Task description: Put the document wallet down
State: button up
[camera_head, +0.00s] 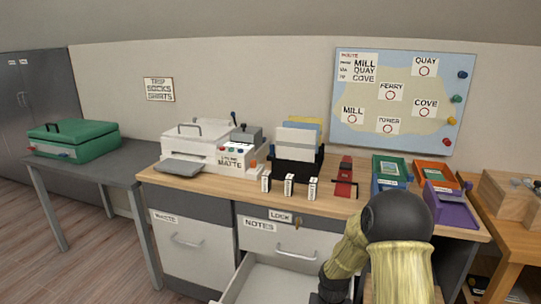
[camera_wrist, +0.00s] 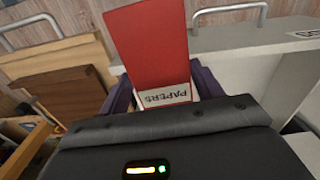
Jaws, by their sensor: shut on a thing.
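The document wallet is a flat red piece (camera_wrist: 148,45) with a white label reading PAPERS, upside down in the wrist view. My gripper (camera_wrist: 166,88) is shut on it, with a dark purple finger on each side of the label end. The wallet's red part sticks out beyond the fingers. In the head view my arm covers the lower right, and I cannot make out the wallet there.
Below the desk (camera_head: 225,185), a drawer (camera_head: 280,282) under the NOTES label stands open and looks empty where visible. The desk holds a printer (camera_head: 200,145), a file holder (camera_head: 297,165), small labelled blocks and coloured trays (camera_head: 390,170). A green case (camera_head: 75,140) sits on the left table.

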jog(key=shift+w+r+p, duration=0.1)
jog(key=shift+r+p, duration=0.75)
jog(key=shift+p, duration=0.05)
notch_tip(320, 180, up, 23)
jog(key=n+p, duration=0.2)
jog(key=p, duration=3)
jog(key=shift+s+n+p, duration=0.2)
jog(key=shift+n+p, duration=0.2)
jog(key=shift+w+a+f, duration=0.1)
notch_tip(320, 180, up, 17)
jog(key=p, duration=1.7)
